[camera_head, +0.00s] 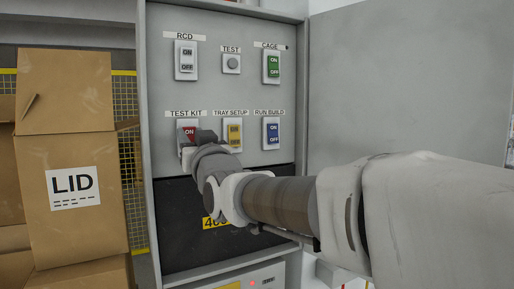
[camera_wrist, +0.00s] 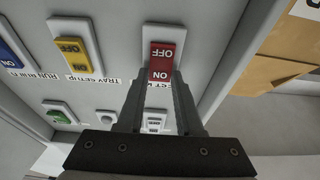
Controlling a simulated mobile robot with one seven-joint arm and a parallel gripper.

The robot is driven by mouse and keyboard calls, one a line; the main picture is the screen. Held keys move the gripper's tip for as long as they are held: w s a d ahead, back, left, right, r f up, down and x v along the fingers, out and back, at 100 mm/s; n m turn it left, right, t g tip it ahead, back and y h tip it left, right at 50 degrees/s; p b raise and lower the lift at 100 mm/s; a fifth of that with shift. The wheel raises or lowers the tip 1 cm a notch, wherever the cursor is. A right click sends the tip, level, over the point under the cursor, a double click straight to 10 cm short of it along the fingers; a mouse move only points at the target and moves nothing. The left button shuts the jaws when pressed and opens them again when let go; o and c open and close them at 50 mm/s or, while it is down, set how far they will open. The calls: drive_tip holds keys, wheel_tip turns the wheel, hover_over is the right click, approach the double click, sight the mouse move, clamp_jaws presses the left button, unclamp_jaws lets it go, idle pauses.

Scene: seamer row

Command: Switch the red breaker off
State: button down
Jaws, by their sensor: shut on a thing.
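The red breaker (camera_head: 189,131) sits at the left of the lower row on the grey panel, under the label TEST KIT. It also shows in the wrist view (camera_wrist: 162,62), upside down, with OFF above and ON below. My gripper (camera_wrist: 160,84) is at the breaker's ON end, a finger on each side, shut on the red rocker. In the head view my gripper (camera_head: 187,150) and wrist hide the breaker's lower part. I cannot tell which way the rocker is tilted.
Near it are the yellow breaker (camera_head: 234,133), blue breaker (camera_head: 272,133), green breaker (camera_head: 272,66), white RCD switch (camera_head: 186,60) and round TEST button (camera_head: 232,63). Cardboard boxes (camera_head: 92,100) stand left of the cabinet. A grey door (camera_head: 400,80) is at the right.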

idle(0.3)
drive_tip(key=c, duration=0.6)
unclamp_jaws()
drive_tip(key=shift+o, duration=0.2)
drive_tip(key=b+v, duration=0.3)
drive_tip(key=v, duration=1.4)
drive_tip(key=shift+d, duration=0.15)
drive_tip(key=shift+f, duration=0.1)
